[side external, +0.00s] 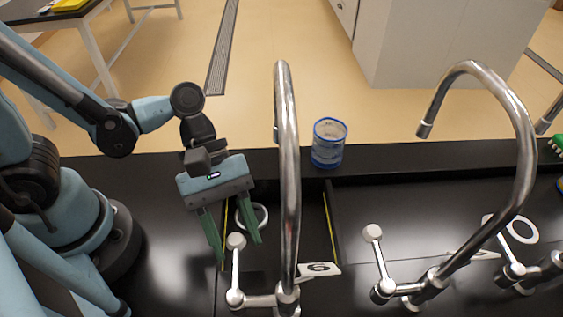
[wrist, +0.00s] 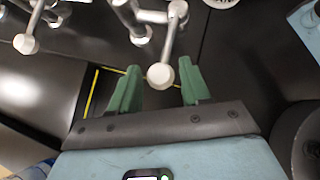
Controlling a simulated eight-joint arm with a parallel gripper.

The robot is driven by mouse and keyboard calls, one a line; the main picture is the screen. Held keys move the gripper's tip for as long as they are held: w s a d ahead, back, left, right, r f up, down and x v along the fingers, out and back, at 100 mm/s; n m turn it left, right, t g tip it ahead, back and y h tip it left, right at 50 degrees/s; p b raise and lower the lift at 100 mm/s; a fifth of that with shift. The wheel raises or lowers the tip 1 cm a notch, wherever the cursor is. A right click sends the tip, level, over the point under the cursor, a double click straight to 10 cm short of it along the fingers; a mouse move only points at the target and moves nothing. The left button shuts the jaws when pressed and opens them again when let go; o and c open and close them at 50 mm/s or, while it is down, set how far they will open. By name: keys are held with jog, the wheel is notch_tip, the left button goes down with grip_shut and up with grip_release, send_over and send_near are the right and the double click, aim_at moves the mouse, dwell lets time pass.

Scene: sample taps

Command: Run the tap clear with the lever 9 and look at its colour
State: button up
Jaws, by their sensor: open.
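A chrome tap (side external: 288,180) with a tall curved spout stands in the middle of the side view. A white plate (side external: 318,269) beside its base bears a digit that reads as 6 or an upside-down 9. Its lever (side external: 236,270) stands up at the left, with a pale round knob that also shows in the wrist view (wrist: 160,75). My gripper (side external: 237,249) is open, pointing down. In the wrist view, the knob shows between the green fingertips (wrist: 160,70); contact cannot be told. No running water is visible.
A second chrome tap (side external: 500,150) with its own lever (side external: 375,250) stands to the right. A dark sunken basin (side external: 310,215) with yellow edge lines lies behind the middle tap. A blue mesh cup (side external: 329,150) stands on the back ledge.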

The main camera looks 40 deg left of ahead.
jog(key=v, duration=0.7)
jog(key=shift+a+r, duration=0.15)
jog(key=w+a+r+m+t+y, duration=0.1)
jog(key=w+a+m+t+y, duration=0.3)
jog(key=w+a+m+t, duration=0.1)
jog(key=w+a+r+m+t+y, duration=0.1)
jog(key=w+a+m+t+y, duration=0.3)
jog(key=a+m, duration=0.4)
jog(key=shift+w+a+r+m+t, duration=0.2)
jog(key=shift+w+a+m+t, duration=0.1)
jog(key=shift+w+a+t, duration=0.75)
jog(key=shift+s+a+g, duration=0.1)
jog(key=shift+s+g, duration=0.1)
jog(key=shift+g, duration=0.15)
